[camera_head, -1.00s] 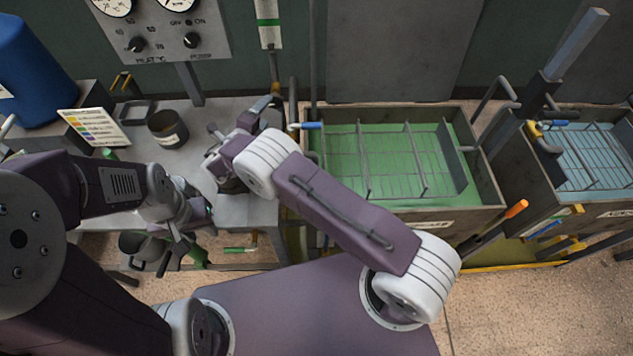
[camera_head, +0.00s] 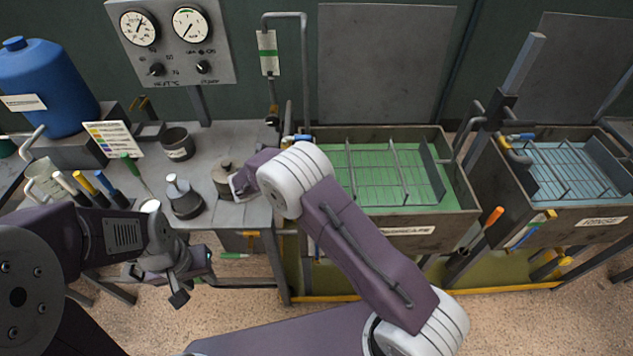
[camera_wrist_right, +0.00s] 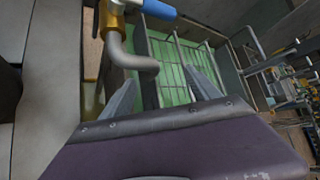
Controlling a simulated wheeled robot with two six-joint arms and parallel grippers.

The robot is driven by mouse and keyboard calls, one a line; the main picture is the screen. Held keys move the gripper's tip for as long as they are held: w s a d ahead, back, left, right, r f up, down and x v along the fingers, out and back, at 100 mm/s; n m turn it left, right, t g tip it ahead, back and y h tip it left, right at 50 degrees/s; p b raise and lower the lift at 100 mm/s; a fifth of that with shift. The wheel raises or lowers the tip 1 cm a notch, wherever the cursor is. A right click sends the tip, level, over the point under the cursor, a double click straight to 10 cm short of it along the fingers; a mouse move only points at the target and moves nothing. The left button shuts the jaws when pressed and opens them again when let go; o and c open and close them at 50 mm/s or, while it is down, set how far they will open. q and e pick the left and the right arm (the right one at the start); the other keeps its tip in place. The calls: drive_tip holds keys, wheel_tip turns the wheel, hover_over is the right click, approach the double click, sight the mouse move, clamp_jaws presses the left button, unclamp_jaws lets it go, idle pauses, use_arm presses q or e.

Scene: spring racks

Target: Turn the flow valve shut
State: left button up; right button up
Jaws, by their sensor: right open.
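A valve with a blue lever (camera_head: 297,138) sits on the pipe at the back left corner of the green tank. In the right wrist view its blue lever (camera_wrist_right: 158,9), brass body and bent grey spout show at the top, just beyond my fingers. My right gripper (camera_wrist_right: 160,88) is open and empty, its two fingers apart and pointing toward the tank. In the head view my right wrist hides most of that gripper, left of the tank. My left gripper (camera_head: 168,285) hangs low in front of the bench, away from the valve; its jaw opening is unclear.
The green tank (camera_head: 462,220) holds a wire rack. A second tank (camera_head: 563,226), labelled RINSE, has another blue-handled valve (camera_head: 520,137). The bench (camera_head: 222,135) holds a dark pot (camera_head: 178,144), weights and coloured-handled tools. A gauge panel (camera_head: 170,45) stands behind.

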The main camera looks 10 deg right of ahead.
drive_tip(key=s+d+m, duration=0.1)
drive_tip(key=s+d+m+g, duration=0.1)
drive_tip(key=m, duration=0.1)
drive_tip(key=s+d+m+g, duration=0.1)
drive_tip(key=s+m, duration=0.1)
drive_tip(key=shift+d+f+y, duration=0.1)
drive_tip(key=shift+d+y, duration=0.1)
drive_tip(key=shift+y, duration=0.1)
